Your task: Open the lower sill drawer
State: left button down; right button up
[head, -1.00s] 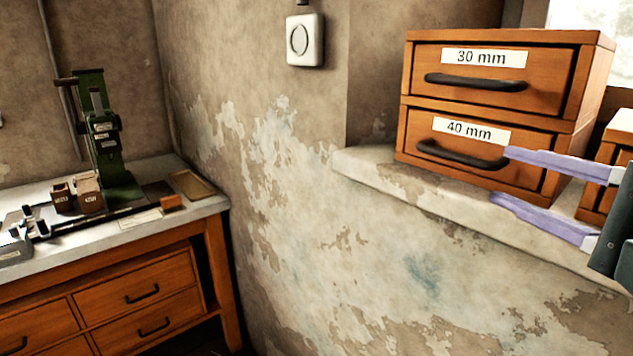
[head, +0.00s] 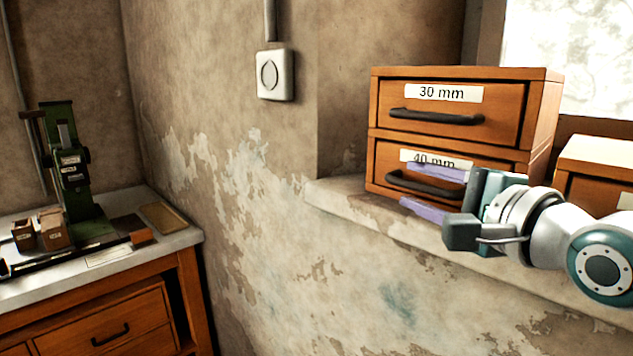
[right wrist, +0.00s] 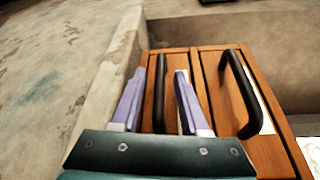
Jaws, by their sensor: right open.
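The lower sill drawer (head: 378,163) is the orange wooden one labelled 40 mm, in the lower half of a two-drawer cabinet on the window sill. Its front looks flush with the cabinet. Its dark bar handle (head: 403,183) also shows in the right wrist view (right wrist: 159,90). My right gripper (head: 407,185) is open, one lilac finger above the handle and one below. In the right wrist view the handle lies between the two fingers (right wrist: 160,73); I cannot tell whether either touches it. The gripper hides part of the drawer's right side. My left gripper is not in view.
The upper drawer (head: 395,97), labelled 30 mm, is shut, with its own handle. Another wooden cabinet (head: 590,165) stands close by on the right. The stone sill (head: 335,193) juts from the peeling wall. A bench with a green press (head: 75,175) is at the left.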

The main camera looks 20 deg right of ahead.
jog(key=shift+c, duration=0.2)
grip_shut()
dwell(1.1)
